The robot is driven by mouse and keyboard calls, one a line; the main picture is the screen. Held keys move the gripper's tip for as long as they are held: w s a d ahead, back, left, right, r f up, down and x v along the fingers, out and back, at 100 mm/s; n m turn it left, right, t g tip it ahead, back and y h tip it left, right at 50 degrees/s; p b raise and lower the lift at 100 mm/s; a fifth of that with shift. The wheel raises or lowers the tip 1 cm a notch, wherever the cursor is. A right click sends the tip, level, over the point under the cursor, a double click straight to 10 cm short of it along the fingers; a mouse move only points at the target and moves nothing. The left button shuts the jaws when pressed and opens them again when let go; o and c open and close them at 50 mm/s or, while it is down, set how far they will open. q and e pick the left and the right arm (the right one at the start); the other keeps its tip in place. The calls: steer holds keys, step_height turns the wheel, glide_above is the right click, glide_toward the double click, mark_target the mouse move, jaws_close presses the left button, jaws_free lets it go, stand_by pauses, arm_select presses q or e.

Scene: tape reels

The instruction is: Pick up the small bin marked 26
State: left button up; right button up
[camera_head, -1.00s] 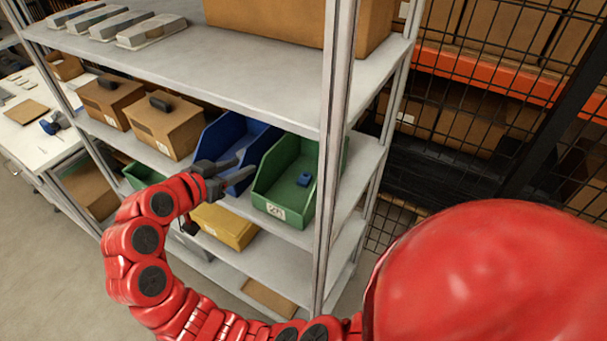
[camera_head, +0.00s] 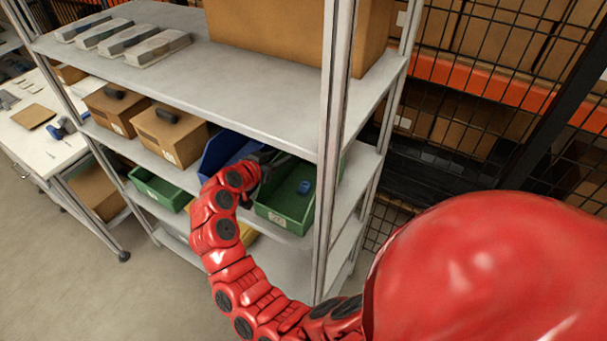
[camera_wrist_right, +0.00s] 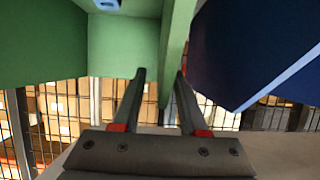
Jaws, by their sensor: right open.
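The small green bin (camera_head: 290,212), with a white label on its front that reads 26 in the earlier view, stands on the middle shelf beside the upright post. A small blue object (camera_head: 304,187) lies inside it. My right gripper (camera_head: 273,156) is open at the bin's left side, between it and the blue bin (camera_head: 222,146). In the right wrist view my open fingers (camera_wrist_right: 160,75) are close to the green bin's side wall (camera_wrist_right: 176,40), part of which shows between them; contact cannot be told. My left gripper is out of view.
The upright post (camera_head: 334,120) stands in front, close to the bin's right. The upper shelf (camera_head: 250,75) hangs over the bins. Brown boxes (camera_head: 168,135) stand to the left. Another green bin (camera_head: 158,190) and a mostly hidden yellow bin are lower down.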

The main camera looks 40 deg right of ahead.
steer(key=shift+w+d+f, duration=0.3)
steer(key=shift+d, duration=0.15)
jaws_close()
steer(key=shift+r, duration=0.1)
stand_by(1.1)
